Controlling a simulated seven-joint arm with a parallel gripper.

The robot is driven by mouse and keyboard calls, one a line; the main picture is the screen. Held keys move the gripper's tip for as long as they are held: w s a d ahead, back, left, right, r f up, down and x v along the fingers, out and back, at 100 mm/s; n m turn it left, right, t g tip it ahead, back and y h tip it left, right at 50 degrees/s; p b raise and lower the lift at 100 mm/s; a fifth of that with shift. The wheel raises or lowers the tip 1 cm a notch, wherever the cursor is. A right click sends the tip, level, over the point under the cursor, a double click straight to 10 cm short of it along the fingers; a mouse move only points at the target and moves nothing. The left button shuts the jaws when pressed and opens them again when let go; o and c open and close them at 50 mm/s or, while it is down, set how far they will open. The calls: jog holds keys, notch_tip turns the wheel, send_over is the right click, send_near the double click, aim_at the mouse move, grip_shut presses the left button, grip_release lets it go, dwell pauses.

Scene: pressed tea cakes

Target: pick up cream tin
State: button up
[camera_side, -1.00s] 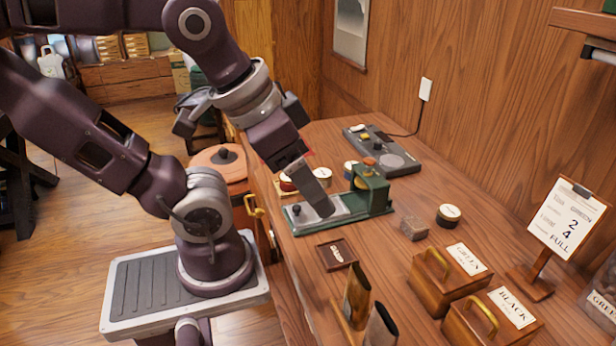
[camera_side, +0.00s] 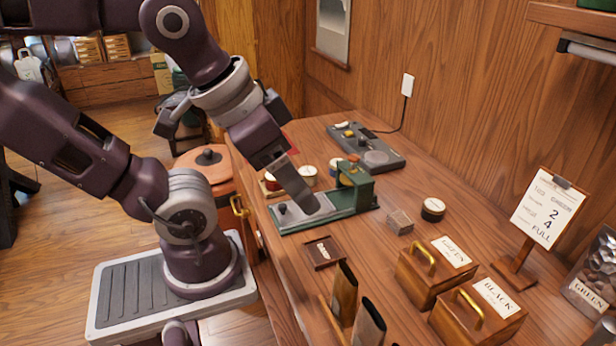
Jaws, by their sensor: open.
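My gripper (camera_side: 308,205) points down over the left part of the green press (camera_side: 354,187). It is open, and I see no object between its fingers; they are seen nearly edge-on. A dark tin with a cream lid (camera_side: 433,207) stands alone to the right of the press. I cannot tell surely which is the cream tin.
A small dark tray (camera_side: 323,252) lies in front of the press. Two wooden boxes (camera_side: 425,277) marked green and black, upright scoops (camera_side: 344,290) and a sign (camera_side: 546,208) stand at the right. A grey device (camera_side: 385,150) is behind.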

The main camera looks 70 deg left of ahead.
jog(key=shift+o, duration=0.4)
jog(key=w+a+m+g+y, duration=0.1)
jog(key=w+a+m+g, duration=0.1)
jog(key=w+a+m, duration=0.35)
jog(key=m+g+h, duration=0.1)
jog(key=m+g, duration=0.3)
jog(key=m, duration=0.6)
send_over(307, 170)
jog(key=f, duration=1.1)
jog(key=d+f, duration=0.1)
jog(key=f, duration=0.4)
jog(key=shift+s+f, duration=0.3)
jog(key=shift+f, duration=0.1)
jog(key=f, duration=0.7)
jog(key=shift+w+a+f, duration=0.25)
jog(key=shift+a+f, duration=0.05)
jog(key=shift+a, duration=0.1)
jog(key=c, duration=1.5)
